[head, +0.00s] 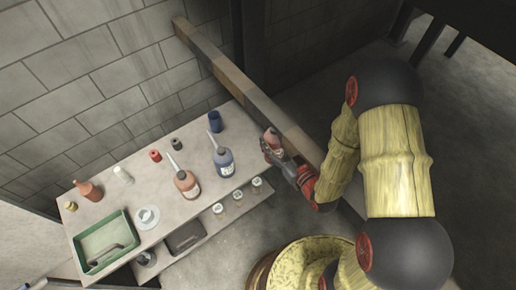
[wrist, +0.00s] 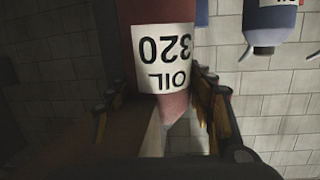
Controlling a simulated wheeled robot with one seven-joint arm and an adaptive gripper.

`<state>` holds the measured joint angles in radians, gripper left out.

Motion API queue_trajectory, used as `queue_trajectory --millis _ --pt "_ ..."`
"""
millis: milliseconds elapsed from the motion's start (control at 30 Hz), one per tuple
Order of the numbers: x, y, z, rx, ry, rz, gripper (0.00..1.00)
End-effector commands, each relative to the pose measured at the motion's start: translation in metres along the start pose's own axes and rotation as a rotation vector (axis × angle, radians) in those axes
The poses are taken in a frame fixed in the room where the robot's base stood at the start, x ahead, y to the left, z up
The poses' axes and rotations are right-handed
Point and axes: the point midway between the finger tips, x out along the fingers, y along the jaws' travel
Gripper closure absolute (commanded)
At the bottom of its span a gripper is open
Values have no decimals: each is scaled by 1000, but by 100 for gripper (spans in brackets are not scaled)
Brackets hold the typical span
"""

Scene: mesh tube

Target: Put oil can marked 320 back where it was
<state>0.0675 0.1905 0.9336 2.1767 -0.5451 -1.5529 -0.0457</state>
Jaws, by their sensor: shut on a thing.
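The oil can marked 320 (wrist: 163,50) is dull red, with a white label that reads upside down in the wrist view. My gripper (wrist: 160,105) is shut on it, a finger on each side. In the head view my gripper (head: 276,154) holds the small-looking reddish can (head: 272,138) just off the right end of the table (head: 120,220). The can's lower part is hidden by the gripper there. On the table stand a red-brown can with a grey spout (head: 187,184) and a blue can with a grey spout (head: 223,162); their labels are too small to read.
A blue cup (head: 215,121), small red and dark jars, a white bottle (head: 123,175), an orange-brown can (head: 89,191), a white cup on a saucer and a green tray (head: 103,243) stand on the table. A lower shelf holds several jars. A beam runs behind my gripper.

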Motion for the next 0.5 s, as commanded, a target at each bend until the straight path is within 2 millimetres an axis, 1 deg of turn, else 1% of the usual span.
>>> queue_trajectory --millis 33,100,233,300,400,500 --pt "-4 -14 -8 -18 28 -62 77" --pt "-11 -36 -19 -36 58 -147 77" --pt "-25 -67 -33 -59 104 -273 77" --pt "-32 -78 -38 -65 119 -319 77" --pt "-36 -87 -42 -69 134 -358 77" --pt "-31 -86 -40 -70 139 -373 77"
